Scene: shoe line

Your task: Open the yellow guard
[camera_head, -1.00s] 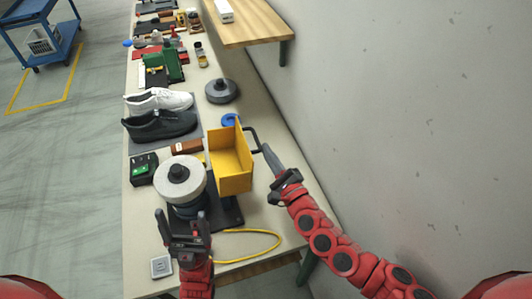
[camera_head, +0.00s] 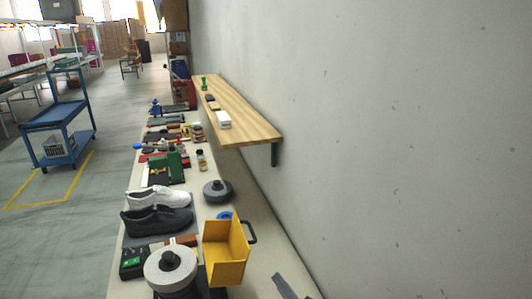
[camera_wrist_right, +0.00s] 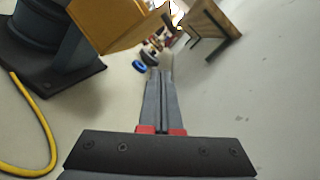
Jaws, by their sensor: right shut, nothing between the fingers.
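The yellow guard (camera_head: 226,262) stands just right of the round grey wheel (camera_head: 170,268), with its hollow side showing and the wheel's top uncovered. Its black handle (camera_head: 251,232) sticks out on the right. The guard also shows at the top left of the right wrist view (camera_wrist_right: 110,24), partly cut off. My right gripper (camera_head: 284,286) is at the bottom edge, right of the guard and apart from the handle. In the right wrist view its fingers (camera_wrist_right: 160,74) are together and empty. My left gripper is out of view.
Dark and white shoes (camera_head: 158,221) lie left of the guard. A grey round weight (camera_head: 217,190) and a blue ring (camera_wrist_right: 139,66) are beyond it. A wooden shelf (camera_head: 245,117) juts from the right wall. A yellow cable (camera_wrist_right: 42,130) lies on the bench.

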